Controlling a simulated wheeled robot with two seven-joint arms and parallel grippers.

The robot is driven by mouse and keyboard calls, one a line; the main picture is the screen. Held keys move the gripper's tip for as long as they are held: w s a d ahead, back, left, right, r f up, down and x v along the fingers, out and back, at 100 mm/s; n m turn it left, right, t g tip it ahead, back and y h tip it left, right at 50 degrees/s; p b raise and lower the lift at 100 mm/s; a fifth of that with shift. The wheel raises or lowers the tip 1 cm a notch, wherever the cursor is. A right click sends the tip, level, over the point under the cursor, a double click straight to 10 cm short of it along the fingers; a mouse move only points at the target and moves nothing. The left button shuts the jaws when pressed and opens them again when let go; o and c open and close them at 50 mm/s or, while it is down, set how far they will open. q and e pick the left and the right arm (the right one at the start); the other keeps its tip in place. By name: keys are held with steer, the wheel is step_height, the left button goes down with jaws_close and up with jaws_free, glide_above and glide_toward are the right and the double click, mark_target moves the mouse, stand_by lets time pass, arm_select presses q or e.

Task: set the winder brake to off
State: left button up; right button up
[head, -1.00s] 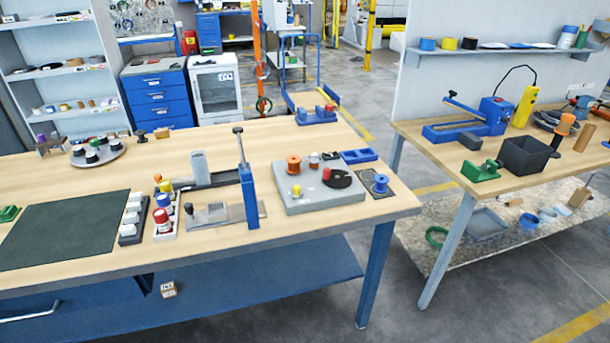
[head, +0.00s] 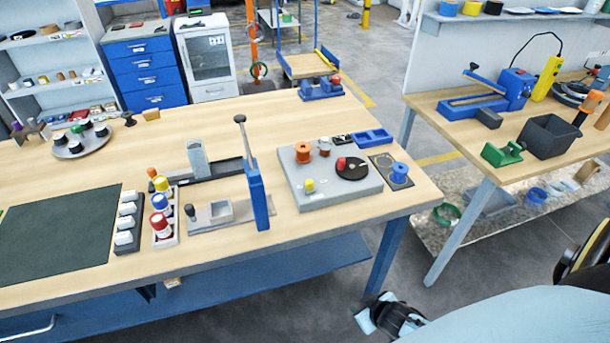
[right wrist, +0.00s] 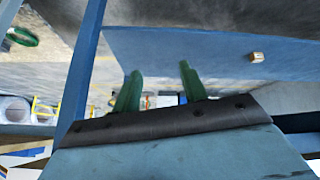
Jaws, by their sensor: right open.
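A grey box (head: 322,199), which looks like the winder, sits near the right end of the main bench. An orange spool (head: 303,152), a yellow knob (head: 310,185) and a black disc (head: 356,173) with a red knob (head: 341,163) are on top of it. I cannot tell which part is the brake or how it is set. My right gripper (head: 375,318) is low, in front of the bench and below its top, away from the box. In the right wrist view its two green fingers (right wrist: 159,86) are apart with nothing between them. My left gripper is out of view.
A blue spool (head: 399,172) on a dark pad stands right of the box. A tall blue lever press (head: 257,195) stands left of it. The bench edge and blue leg (head: 384,255) are close to my right gripper. A second bench (head: 455,150) stands at right.

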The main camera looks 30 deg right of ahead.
steer(key=w+d+r+t+p, duration=0.1)
steer(key=w+r+t, duration=0.2)
steer(key=w+r, duration=0.9)
steer(key=t+y+p, duration=0.1)
steer(key=t, duration=0.3)
glide_toward(310, 182)
steer(key=shift+m, duration=0.4)
steer(key=x, duration=1)
steer(key=shift+w+b, duration=0.2)
steer(key=shift+b, duration=0.15)
jaws_close()
